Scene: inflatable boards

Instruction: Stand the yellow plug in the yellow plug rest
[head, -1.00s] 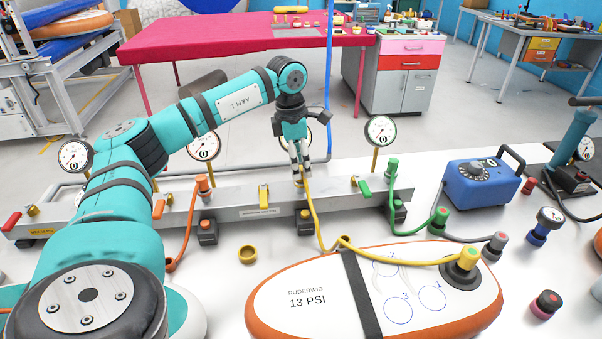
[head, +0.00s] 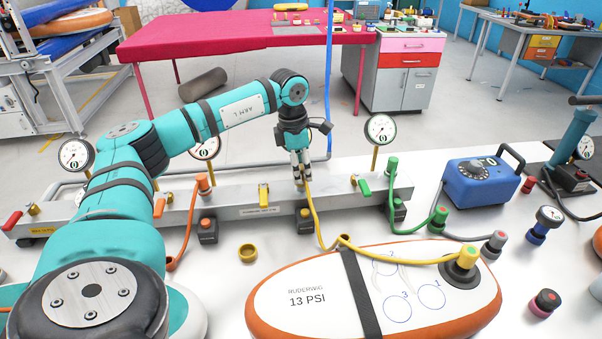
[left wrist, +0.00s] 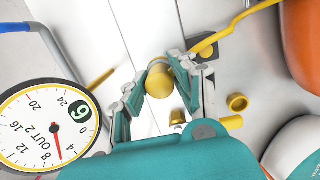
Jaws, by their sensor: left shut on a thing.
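My left gripper (head: 300,182) is shut on the yellow plug (left wrist: 160,79), which shows between the fingers in the left wrist view. A yellow hose (head: 315,222) hangs from the gripper and runs over the board to a yellow-topped valve (head: 467,257). The gripper is at the grey manifold bar, in front of its middle; whether the plug touches the bar is unclear. A yellow ring-shaped cup (head: 248,253), seemingly the plug rest, stands empty on the white table, nearer and to the left of the gripper. It also shows in the left wrist view (left wrist: 237,103). My right gripper is out of view.
The manifold bar (head: 235,213) carries gauges, coloured levers and dark blocks. The orange-edged board (head: 318,318) lies right of the cup. An orange hose (head: 186,235) hangs to its left. A blue pump box (head: 484,183) stands at right. The table around the cup is clear.

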